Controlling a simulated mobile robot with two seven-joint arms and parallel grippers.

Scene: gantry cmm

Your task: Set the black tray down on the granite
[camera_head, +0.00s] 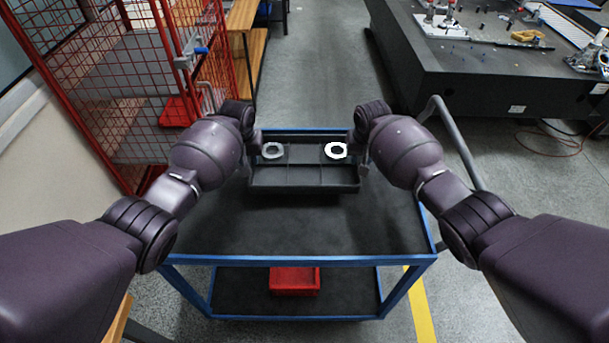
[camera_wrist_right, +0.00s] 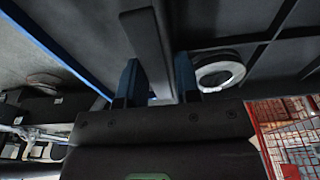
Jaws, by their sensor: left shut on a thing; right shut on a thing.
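The black tray (camera_head: 304,178) is a shallow box with compartments, near the far edge of the blue-framed cart. I cannot tell whether it touches the cart top. A white ring (camera_head: 264,151) lies in its left part and another (camera_head: 344,152) in its right part. My left gripper (camera_head: 256,150) is at the tray's left end, its fingertips mostly hidden. My right gripper (camera_head: 361,158) is at the right end; in the right wrist view its blue fingers (camera_wrist_right: 156,82) are on both sides of the tray's wall. The dark granite (camera_head: 425,60) stands at the upper right, apart from the tray.
The cart (camera_head: 300,230) has a clear dark top and a red bin (camera_head: 294,281) on its lower shelf. A red mesh cage (camera_head: 125,90) stands left. Fixtures (camera_head: 460,30) occupy the granite's top. Grey floor (camera_head: 320,70) lies open between cage and granite.

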